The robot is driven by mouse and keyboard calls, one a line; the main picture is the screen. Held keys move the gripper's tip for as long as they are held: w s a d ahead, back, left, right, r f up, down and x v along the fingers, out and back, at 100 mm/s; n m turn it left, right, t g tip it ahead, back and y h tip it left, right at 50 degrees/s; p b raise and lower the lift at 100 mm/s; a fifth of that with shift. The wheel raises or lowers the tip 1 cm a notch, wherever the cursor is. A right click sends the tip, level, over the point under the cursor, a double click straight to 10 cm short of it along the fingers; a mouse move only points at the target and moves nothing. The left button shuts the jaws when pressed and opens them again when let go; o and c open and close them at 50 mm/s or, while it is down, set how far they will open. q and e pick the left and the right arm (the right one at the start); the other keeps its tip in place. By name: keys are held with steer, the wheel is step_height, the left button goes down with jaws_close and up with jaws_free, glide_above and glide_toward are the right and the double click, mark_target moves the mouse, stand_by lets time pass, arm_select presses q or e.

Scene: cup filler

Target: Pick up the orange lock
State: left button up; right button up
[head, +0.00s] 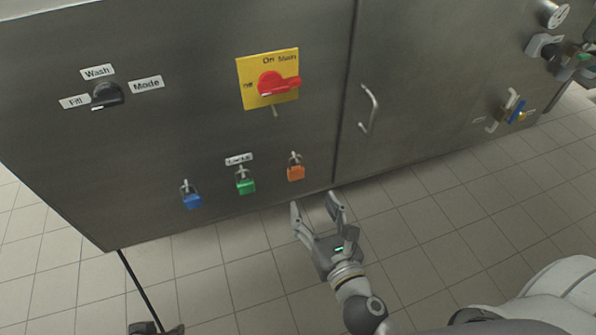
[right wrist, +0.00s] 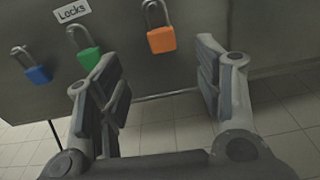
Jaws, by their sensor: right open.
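The orange lock (head: 295,173) hangs by its shackle on the front of the steel cabinet, the rightmost of three locks under a "Locks" label. It also shows in the right wrist view (right wrist: 161,40), above and ahead of the space between the fingers. My right gripper (head: 316,203) is open and empty, its fingertips just below and slightly right of the orange lock, apart from it. In the right wrist view the two fingers (right wrist: 160,85) stand wide apart with nothing between them. My left gripper is not clearly in view.
A green lock (head: 245,186) and a blue lock (head: 193,200) hang to the left of the orange one. A red switch (head: 272,86) on a yellow plate (head: 248,68) is above. A door handle (head: 369,108) sticks out at the right.

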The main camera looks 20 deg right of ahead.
mark_target(297, 172)
steer(key=shift+n, duration=0.3)
steer(key=shift+w+a+f+p, duration=0.1)
steer(key=shift+w+p, duration=0.4)
steer(key=shift+w, duration=4.95)
arm_select(q)
steer(key=shift+s+a+r, duration=0.15)
steer(key=shift+s+r, duration=0.4)
steer(key=shift+r, duration=0.1)
arm_select(e)
steer(key=c, duration=1.2)
steer(key=shift+o, duration=0.2)
